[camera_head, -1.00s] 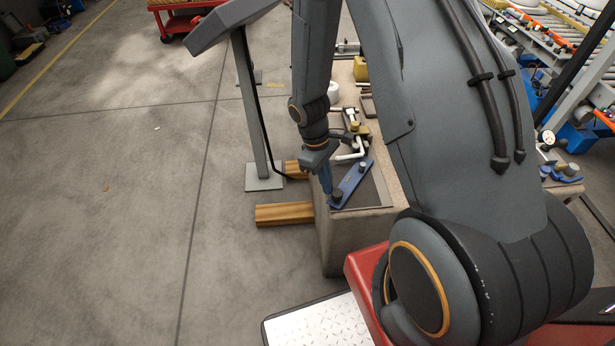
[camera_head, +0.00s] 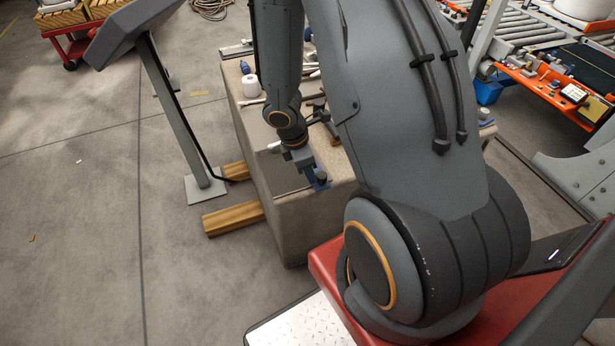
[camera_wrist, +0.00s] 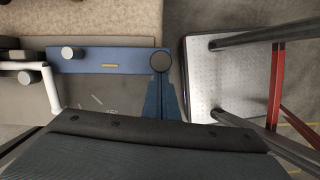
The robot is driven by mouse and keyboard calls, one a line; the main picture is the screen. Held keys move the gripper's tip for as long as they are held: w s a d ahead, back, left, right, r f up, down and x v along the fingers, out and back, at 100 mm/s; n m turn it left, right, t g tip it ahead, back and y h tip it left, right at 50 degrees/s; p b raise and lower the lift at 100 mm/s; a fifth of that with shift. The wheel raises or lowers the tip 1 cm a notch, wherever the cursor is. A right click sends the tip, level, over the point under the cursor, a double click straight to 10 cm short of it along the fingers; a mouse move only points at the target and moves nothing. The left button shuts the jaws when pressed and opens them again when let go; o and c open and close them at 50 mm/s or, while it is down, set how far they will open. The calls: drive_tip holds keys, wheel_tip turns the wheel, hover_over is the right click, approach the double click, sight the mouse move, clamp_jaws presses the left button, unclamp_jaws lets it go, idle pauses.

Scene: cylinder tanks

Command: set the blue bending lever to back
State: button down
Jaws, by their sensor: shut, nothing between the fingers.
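The blue bending lever (camera_wrist: 110,60) is a flat blue bar lying across the upper middle of the wrist view. A grey knob (camera_wrist: 72,53) stands towards its left end and a dark round knob (camera_wrist: 160,62) at its right end. My gripper (camera_wrist: 160,84) is shut and empty, its blue fingertips right by the dark knob; I cannot tell if they touch it. In the head view my gripper (camera_head: 311,176) reaches down at the block's near edge. Only a small blue part of the lever (camera_head: 321,185) shows there; my arm hides the rest.
The lever sits on a stone-like block (camera_head: 290,222). A white bent handle (camera_wrist: 50,92) lies left of the lever in the wrist view. A slanted panel on a post (camera_head: 172,105) stands left of the block, and wooden beams (camera_head: 234,217) stick out near its base.

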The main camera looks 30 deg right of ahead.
drive_tip(key=shift+s+d, duration=0.1)
drive_tip(key=shift+d, duration=0.1)
idle(0.4)
drive_tip(key=shift+a, duration=0.1)
drive_tip(key=a, duration=0.3)
drive_tip(key=shift+w+a+f, duration=0.2)
drive_tip(key=shift+w+a, duration=0.05)
drive_tip(key=shift+w, duration=0.1)
drive_tip(key=s+a+r+m+y, duration=0.1)
drive_tip(key=s+a+r+m, duration=0.1)
drive_tip(key=r+m, duration=0.3)
drive_tip(key=s+a+r+m+y+p, duration=0.1)
drive_tip(key=s+a+r+m, duration=0.2)
drive_tip(key=r, duration=0.7)
drive_tip(key=s+a+r+m+t, duration=0.1)
drive_tip(key=s+a+r+m, duration=0.2)
drive_tip(key=r+m, duration=0.4)
drive_tip(key=shift+r+y+p, duration=0.4)
drive_tip(key=shift+r, duration=0.15)
drive_tip(key=shift+d, duration=0.1)
